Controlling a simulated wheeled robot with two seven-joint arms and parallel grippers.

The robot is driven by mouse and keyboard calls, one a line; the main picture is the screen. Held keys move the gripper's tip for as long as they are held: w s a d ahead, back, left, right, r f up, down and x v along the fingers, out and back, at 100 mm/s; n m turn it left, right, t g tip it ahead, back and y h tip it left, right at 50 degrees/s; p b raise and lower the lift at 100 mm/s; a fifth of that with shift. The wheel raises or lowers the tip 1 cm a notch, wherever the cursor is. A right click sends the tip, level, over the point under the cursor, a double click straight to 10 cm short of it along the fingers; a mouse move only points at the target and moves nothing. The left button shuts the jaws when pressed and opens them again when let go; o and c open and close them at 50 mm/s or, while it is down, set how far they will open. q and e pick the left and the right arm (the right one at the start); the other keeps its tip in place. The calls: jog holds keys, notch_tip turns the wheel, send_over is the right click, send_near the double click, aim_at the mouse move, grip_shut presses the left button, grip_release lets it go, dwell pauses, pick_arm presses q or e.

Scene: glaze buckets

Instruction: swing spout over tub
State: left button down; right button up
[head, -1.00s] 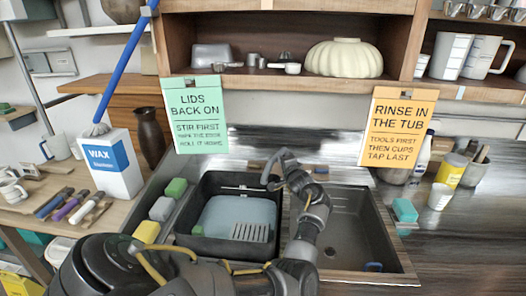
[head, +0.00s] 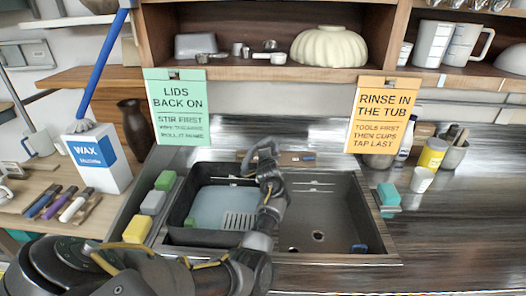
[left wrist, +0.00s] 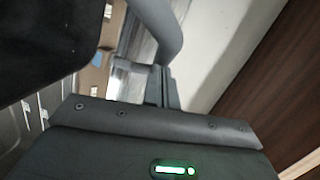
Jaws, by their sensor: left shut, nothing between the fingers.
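The grey curved spout (head: 259,147) rises behind the sink, and its end hangs at the back right corner of the black tub (head: 178,212). The tub stands in the left part of the sink and holds pale bluish water and a slotted grey piece. My left gripper (head: 265,166) is shut and empty, close against the right side of the spout; its arm partly hides the divider. In the left wrist view the spout (left wrist: 163,30) curves past just beyond the fingers (left wrist: 160,88). I cannot tell whether they touch. My right gripper is out of view.
Sponges (head: 153,202) line the sink's left edge. Two paper signs (head: 382,118) hang from the shelf above. A wax box (head: 97,158) stands at the left. The right counter is mostly clear.

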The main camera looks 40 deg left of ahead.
pick_arm(q)
jog(key=w+d+p+v, duration=0.1)
jog(key=w+d+v, duration=0.1)
jog(key=v, duration=1.1)
jog(key=shift+r, duration=0.15)
jog(key=shift+w, duration=0.15)
